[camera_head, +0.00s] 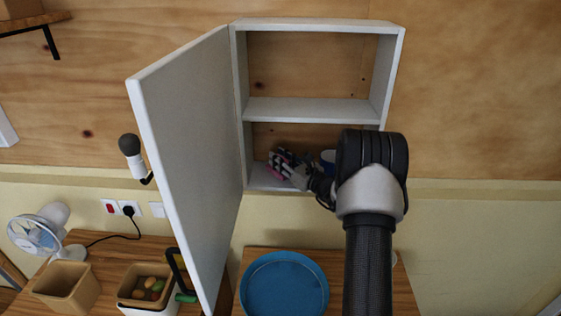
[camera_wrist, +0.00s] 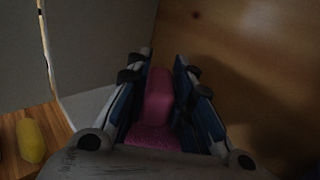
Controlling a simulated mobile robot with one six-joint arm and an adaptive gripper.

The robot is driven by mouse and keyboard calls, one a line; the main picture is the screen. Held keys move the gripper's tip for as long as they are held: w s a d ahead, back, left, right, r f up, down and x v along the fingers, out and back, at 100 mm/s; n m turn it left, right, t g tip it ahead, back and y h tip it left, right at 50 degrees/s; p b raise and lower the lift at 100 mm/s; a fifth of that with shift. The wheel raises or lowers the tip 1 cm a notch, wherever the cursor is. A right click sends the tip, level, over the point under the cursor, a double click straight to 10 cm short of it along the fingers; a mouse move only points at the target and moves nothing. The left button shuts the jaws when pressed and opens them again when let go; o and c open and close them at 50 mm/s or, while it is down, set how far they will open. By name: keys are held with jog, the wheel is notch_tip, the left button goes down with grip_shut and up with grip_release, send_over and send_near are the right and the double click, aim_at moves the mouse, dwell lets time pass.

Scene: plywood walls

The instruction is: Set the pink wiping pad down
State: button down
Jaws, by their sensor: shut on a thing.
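My gripper (camera_head: 281,163) reaches into the lower compartment of the white wall cabinet (camera_head: 315,109), near its left side and just above or at the bottom board. It is shut on the pink wiping pad (camera_wrist: 158,98), which sits between the two fingers in the wrist view. In the head view only a small pink patch of the pad (camera_head: 274,173) shows beside the fingers. I cannot tell whether the pad touches the board.
The white cabinet door (camera_head: 190,165) stands open at the left. A blue item (camera_head: 328,157) is in the lower compartment, partly hidden by my arm. The upper compartment is empty. Below are a blue round tray (camera_head: 285,290), a bin (camera_head: 67,287) and a fan (camera_head: 38,235).

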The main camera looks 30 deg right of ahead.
jog(key=shift+w+d+f, duration=0.15)
jog(key=shift+w+f, duration=0.1)
jog(key=shift+f, duration=0.15)
jog(key=shift+s, duration=0.1)
jog(key=shift+f, duration=0.15)
jog(key=c, duration=1.4)
grip_release()
